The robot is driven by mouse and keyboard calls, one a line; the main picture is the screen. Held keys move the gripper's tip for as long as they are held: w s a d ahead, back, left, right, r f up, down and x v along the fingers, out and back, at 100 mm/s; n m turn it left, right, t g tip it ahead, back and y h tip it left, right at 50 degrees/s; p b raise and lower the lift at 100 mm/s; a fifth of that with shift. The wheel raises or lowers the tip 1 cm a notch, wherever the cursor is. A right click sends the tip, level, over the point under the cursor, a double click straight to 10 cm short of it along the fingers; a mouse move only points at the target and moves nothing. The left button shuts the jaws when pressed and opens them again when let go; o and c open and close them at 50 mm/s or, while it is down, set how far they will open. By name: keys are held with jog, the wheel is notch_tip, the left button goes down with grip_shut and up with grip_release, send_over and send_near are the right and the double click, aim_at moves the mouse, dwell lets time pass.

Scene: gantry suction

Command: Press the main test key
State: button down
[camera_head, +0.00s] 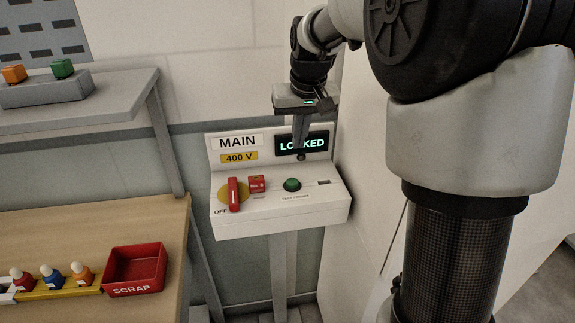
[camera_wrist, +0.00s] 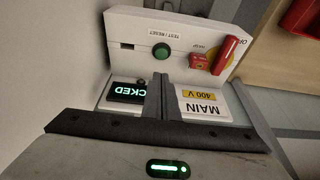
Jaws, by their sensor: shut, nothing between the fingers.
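The main panel is a white box (camera_head: 237,225) with a sloped back labelled MAIN and 400 V. Its green round key (camera_head: 292,185), marked TEST / RESET, stands on the top face, uncovered; it also shows in the wrist view (camera_wrist: 161,50). The display (camera_head: 318,143) reads LOCKED. A red handle (camera_head: 234,194) on a yellow disc points at OFF, with a red tag or lock (camera_head: 256,184) beside it. My gripper (camera_head: 300,152) is shut and empty, pointing down in front of the display. Its fingertips (camera_wrist: 161,77) appear near the key but apart from it.
Left of the panel is a wooden bench (camera_head: 180,225) with a red SCRAP bin (camera_head: 134,270) and several coloured knobbed pieces. A grey shelf (camera_head: 120,100) above it carries orange and green blocks. A pale wall stands close on the panel's right.

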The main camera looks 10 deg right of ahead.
aim_at(293, 181)
jog(key=x, duration=1.3)
jog(key=shift+s+f, duration=0.25)
jog(key=shift+f, duration=0.25)
